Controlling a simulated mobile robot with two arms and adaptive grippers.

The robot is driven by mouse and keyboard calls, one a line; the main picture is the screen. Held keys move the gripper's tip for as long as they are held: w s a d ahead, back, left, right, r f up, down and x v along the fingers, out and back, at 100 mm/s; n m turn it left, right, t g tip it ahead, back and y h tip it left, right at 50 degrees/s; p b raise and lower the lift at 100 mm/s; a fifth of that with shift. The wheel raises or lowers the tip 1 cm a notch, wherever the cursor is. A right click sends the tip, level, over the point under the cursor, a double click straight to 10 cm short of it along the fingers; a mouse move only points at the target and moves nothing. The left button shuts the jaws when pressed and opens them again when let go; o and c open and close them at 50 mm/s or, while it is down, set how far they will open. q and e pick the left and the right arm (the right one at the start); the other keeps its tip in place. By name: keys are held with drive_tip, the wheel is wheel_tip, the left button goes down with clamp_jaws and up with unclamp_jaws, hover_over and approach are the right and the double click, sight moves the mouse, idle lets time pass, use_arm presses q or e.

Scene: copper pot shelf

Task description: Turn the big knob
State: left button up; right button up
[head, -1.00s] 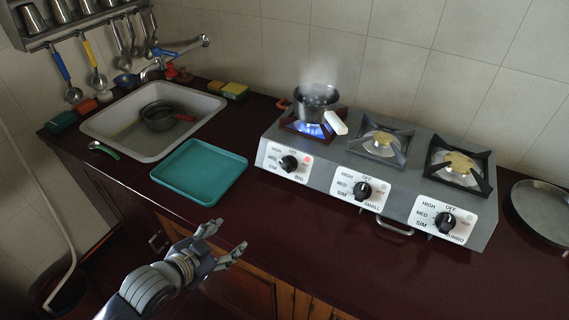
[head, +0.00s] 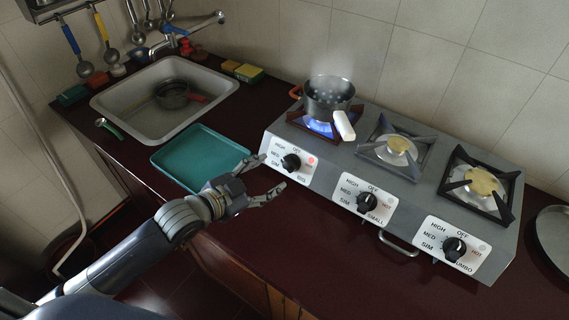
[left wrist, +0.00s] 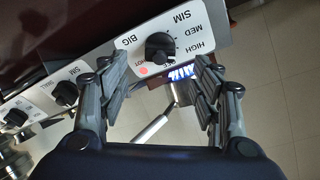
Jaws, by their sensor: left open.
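The big knob (head: 291,162) is a black knob on the white plate marked BIG, at the left end of the grey stove (head: 345,205). A red light shows on its plate. It also shows in the left wrist view (left wrist: 159,46), ahead of the fingers and between them. My left gripper (head: 268,174) is open and empty, a little in front of the big knob and apart from it. The burner behind this knob has a blue flame (head: 320,126) under a steaming pot (head: 329,95) with a white handle. My right gripper is not in view.
The small knob (head: 367,202) and jumbo knob (head: 454,248) sit to the right on the stove front. A teal tray (head: 203,158) lies left of the stove, beside the sink (head: 128,97). The dark counter before the stove is clear.

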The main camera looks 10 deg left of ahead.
sight(284, 167)
use_arm(q)
drive_tip(key=x, duration=0.6)
drive_tip(key=shift+w+p, duration=0.1)
drive_tip(key=shift+p, duration=0.25)
drive_tip(key=shift+w+d+f, duration=0.3)
drive_tip(key=shift+w, duration=0.2)
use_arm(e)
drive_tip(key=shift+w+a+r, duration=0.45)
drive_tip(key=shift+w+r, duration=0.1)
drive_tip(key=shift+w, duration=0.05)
use_arm(q)
drive_tip(key=shift+c, duration=0.3)
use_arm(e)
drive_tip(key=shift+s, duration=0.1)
use_arm(q)
drive_tip(key=c, duration=0.9)
drive_tip(key=shift+c, duration=0.5)
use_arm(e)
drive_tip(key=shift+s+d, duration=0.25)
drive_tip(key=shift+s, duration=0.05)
